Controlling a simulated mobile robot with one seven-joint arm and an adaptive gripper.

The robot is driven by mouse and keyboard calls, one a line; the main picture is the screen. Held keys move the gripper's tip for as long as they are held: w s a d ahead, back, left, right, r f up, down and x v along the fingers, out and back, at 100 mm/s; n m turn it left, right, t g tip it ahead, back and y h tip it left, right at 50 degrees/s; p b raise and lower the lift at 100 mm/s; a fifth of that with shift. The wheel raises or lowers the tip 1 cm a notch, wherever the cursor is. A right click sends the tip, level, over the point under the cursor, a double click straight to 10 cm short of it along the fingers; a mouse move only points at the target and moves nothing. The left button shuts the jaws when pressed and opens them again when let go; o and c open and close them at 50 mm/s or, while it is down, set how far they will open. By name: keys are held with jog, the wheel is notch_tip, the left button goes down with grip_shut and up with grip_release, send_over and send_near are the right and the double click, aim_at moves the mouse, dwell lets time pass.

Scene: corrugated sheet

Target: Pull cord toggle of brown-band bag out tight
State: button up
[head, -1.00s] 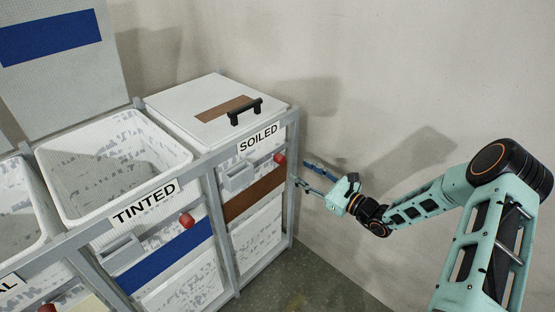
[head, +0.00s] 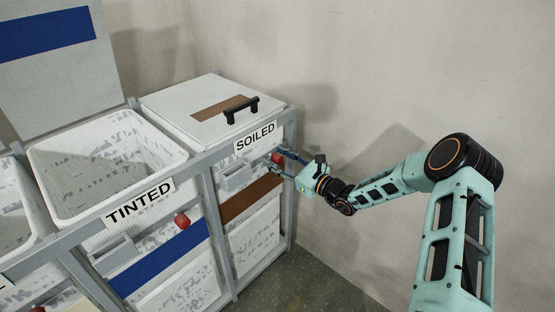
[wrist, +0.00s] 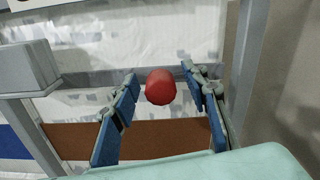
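The brown-band bag (head: 252,197) hangs in the frame under the SOILED label, with its lid (head: 205,120) shut. Its red cord toggle (head: 277,158) sits on the front above the brown band, near the right post. In the wrist view the red toggle (wrist: 160,87) lies between the tips of my open gripper (wrist: 160,92), with a gap on each side. The brown band (wrist: 150,138) shows below it. In the head view my gripper (head: 281,163) reaches the toggle from the right. The cord itself is hidden behind the toggle.
The grey frame post (wrist: 247,65) stands close on the right. The TINTED bag (head: 107,150) is open, with its own red toggle (head: 182,220). Floor on the right is clear.

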aim_at(281, 160)
grip_shut()
jog(key=p+v, duration=0.2)
jog(key=v, duration=0.5)
jog(key=shift+r+p, duration=0.1)
jog(key=shift+p, duration=0.25)
jog(key=shift+s+d+f, duration=0.15)
jog(key=shift+d+f, duration=0.05)
jog(key=shift+o, duration=0.4)
grip_release()
jog(key=shift+r, duration=0.1)
